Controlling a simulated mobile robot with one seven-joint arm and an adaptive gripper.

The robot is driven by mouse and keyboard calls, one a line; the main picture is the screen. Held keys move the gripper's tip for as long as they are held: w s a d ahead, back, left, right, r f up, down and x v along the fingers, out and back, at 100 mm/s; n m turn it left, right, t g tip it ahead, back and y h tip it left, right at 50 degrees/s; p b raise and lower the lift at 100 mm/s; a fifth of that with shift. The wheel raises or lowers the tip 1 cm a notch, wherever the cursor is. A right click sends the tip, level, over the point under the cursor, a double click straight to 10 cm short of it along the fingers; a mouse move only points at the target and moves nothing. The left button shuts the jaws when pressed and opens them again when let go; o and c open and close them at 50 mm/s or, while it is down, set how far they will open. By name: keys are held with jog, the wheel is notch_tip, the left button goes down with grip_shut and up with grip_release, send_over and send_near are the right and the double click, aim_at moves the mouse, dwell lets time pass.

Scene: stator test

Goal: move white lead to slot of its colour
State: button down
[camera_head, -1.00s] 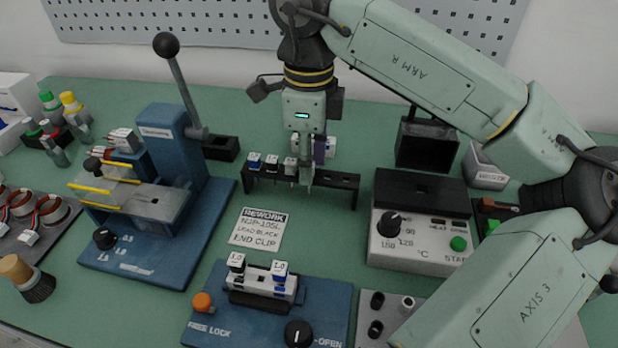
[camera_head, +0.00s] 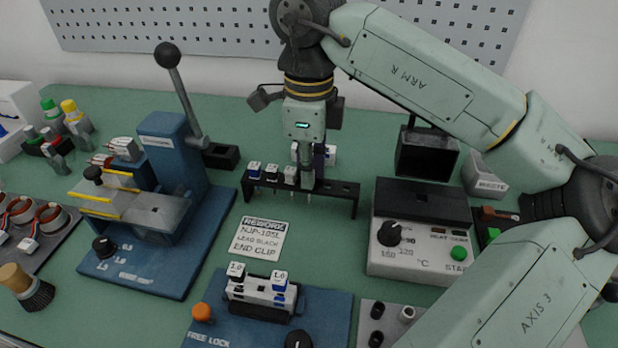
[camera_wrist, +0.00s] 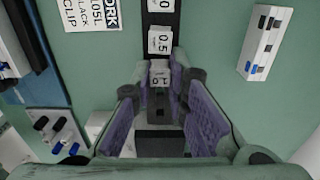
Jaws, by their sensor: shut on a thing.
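My gripper (camera_head: 306,186) points down at the black rack (camera_head: 343,188). In the wrist view its purple-padded fingers (camera_wrist: 160,112) are shut on a pale lead block marked 1.0 (camera_wrist: 160,76). I cannot tell if this lead is still seated in the rack. The fingers hide most of it in the head view.
A printed rework card (camera_head: 260,237) lies between rack and fixture. A blue lever press (camera_head: 165,160) stands left.

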jog(key=shift+r+p, duration=2)
jog(key=shift+r, duration=0.95)
